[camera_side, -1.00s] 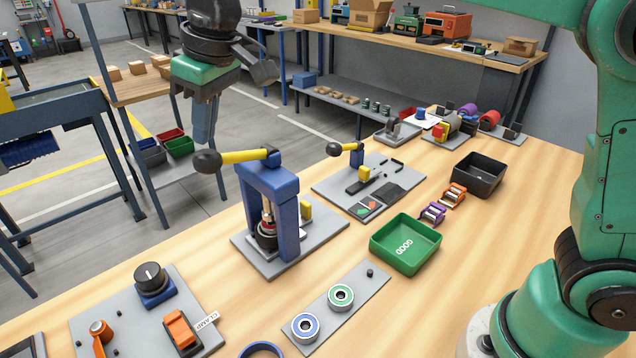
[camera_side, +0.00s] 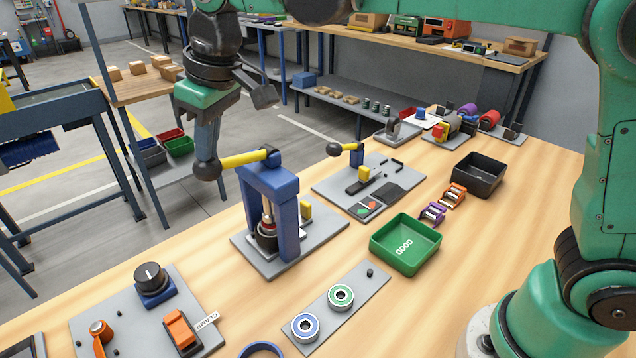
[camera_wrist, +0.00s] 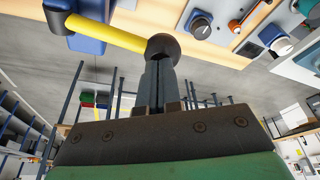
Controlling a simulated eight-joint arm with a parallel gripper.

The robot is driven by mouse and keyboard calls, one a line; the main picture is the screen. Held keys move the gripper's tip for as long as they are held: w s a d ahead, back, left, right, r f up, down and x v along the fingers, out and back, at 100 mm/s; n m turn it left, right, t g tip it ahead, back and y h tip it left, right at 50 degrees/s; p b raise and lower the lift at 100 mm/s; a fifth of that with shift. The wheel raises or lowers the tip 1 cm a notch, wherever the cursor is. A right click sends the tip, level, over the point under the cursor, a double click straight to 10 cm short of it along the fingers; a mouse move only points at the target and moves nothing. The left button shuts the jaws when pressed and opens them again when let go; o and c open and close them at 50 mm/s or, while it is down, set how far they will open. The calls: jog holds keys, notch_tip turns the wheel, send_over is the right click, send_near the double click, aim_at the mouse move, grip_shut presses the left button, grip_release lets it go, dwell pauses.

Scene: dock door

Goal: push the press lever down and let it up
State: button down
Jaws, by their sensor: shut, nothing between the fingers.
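The blue press (camera_side: 288,215) stands on a grey plate on the wooden bench in the side view. Its yellow press lever (camera_side: 243,160) points left and slopes slightly down to a black ball knob (camera_side: 206,170). My gripper (camera_side: 207,157) points down with its fingers shut and empty, its tips at the top of the knob, apparently touching it. In the wrist view the closed fingertips (camera_wrist: 158,68) meet the knob (camera_wrist: 163,46), with the yellow lever (camera_wrist: 105,33) running to the upper left. The exact contact is partly hidden.
A second, smaller lever device (camera_side: 362,172) stands behind the press. A green GOOD tray (camera_side: 405,262) and a black tray (camera_side: 478,176) sit to the right. A plate with two rings (camera_side: 336,306) and a CLAMP control panel (camera_side: 125,318) lie in front. The knob overhangs the bench edge.

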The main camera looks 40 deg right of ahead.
aim_at(210, 164)
jog(key=shift+a+f, duration=0.2)
jog(key=shift+f, duration=0.65)
dwell(0.3)
jog(key=shift+f, duration=1.15)
dwell(0.6)
dwell(0.6)
jog(key=shift+r, duration=5.05)
jog(key=s+d+f+m+t, duration=0.2)
jog(key=s+d+f+m, duration=0.1)
jog(key=s+d+f, duration=0.3)
jog(key=s+d+f+m+t+h, duration=0.1)
jog(key=s+d+f+m+t, duration=0.1)
jog(key=s+d+f, duration=0.4)
jog(key=d+f+m, duration=0.1)
jog(key=d, duration=0.3)
jog(key=shift+s+d+f+h, duration=0.2)
jog(key=shift+s+d+h, duration=0.05)
jog(key=shift+h, duration=0.05)
